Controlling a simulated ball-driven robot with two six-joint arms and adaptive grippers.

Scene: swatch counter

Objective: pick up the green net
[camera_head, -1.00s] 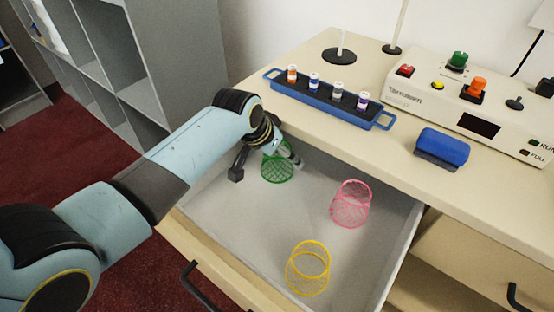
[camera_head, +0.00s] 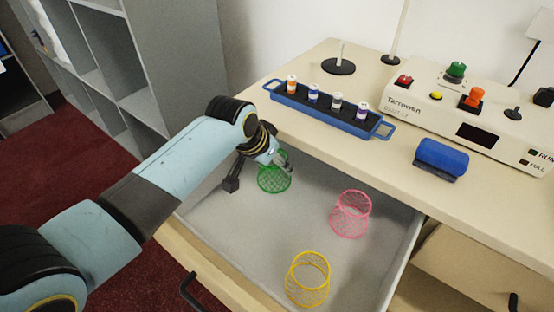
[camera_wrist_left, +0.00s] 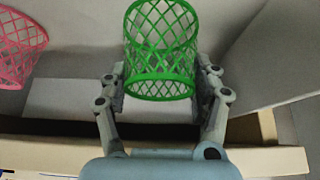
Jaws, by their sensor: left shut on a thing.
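The green net (camera_head: 274,184) is an open mesh cylinder at the back left of the open drawer, partly hidden by my left gripper in the head view. My left gripper (camera_head: 262,172) is shut on it. In the left wrist view the green net (camera_wrist_left: 160,60) stands between the two fingers (camera_wrist_left: 160,88), one on each side of it. I cannot tell whether the net touches the drawer floor. My right gripper is not in view.
In the drawer (camera_head: 235,225) are a pink net (camera_head: 350,215) at the right and a yellow net (camera_head: 308,280) at the front. On the counter above stand a blue tray (camera_head: 325,112) with several small bottles, a blue block (camera_head: 441,157) and a control box (camera_head: 470,105).

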